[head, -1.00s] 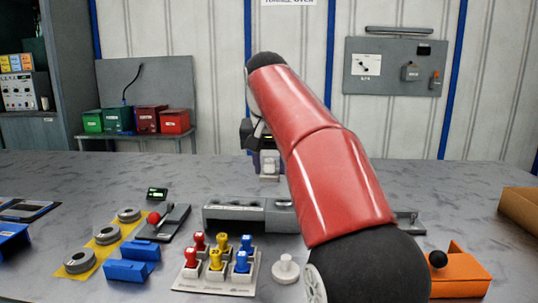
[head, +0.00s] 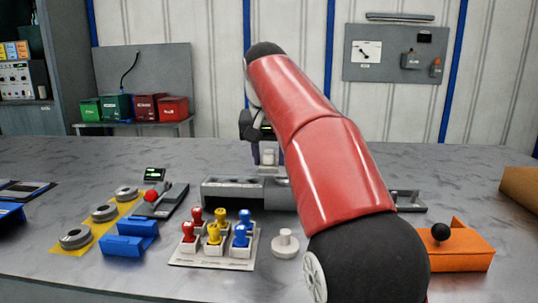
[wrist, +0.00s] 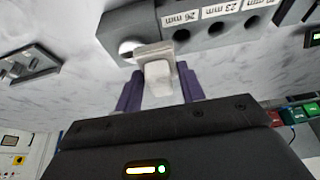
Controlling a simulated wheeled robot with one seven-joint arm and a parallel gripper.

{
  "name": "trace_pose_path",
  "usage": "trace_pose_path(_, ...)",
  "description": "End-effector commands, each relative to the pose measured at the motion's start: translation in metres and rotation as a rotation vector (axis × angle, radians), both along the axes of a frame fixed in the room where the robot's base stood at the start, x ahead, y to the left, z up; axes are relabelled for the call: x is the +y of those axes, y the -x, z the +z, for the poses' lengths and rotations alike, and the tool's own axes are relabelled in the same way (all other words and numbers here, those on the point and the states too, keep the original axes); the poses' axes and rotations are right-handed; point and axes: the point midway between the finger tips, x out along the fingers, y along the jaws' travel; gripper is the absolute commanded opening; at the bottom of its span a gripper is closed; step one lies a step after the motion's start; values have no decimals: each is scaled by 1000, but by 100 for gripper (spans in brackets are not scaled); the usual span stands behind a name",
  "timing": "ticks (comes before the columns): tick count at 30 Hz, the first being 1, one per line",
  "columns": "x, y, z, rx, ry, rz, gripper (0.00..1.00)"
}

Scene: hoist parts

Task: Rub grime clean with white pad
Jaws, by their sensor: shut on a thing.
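My gripper (wrist: 160,88), with purple fingers, is shut on the white pad (wrist: 158,76). The pad shows a pale handle between the fingers and a flatter plate at its far end. In the head view, my gripper (head: 256,152) and the white pad (head: 269,157) show just above and behind the long grey block (head: 232,193). My red arm covers part of that area. In the wrist view, the pad's end is close to the grey block (wrist: 200,42); I cannot tell whether they touch. I cannot make out any grime.
A white rack (head: 213,253) of coloured knobs and a white round knob (head: 286,243) stand in front. Left are blue blocks (head: 130,238), a yellow strip (head: 88,231) with grey rings and a red-knobbed lever (head: 160,197). An orange block (head: 465,250) is at right.

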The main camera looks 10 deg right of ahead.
Motion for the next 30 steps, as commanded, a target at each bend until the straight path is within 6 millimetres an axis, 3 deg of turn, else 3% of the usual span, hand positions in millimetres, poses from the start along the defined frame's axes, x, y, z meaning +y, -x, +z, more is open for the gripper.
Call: trace_pose_path(30,0,0,-18,0,0,0,21)
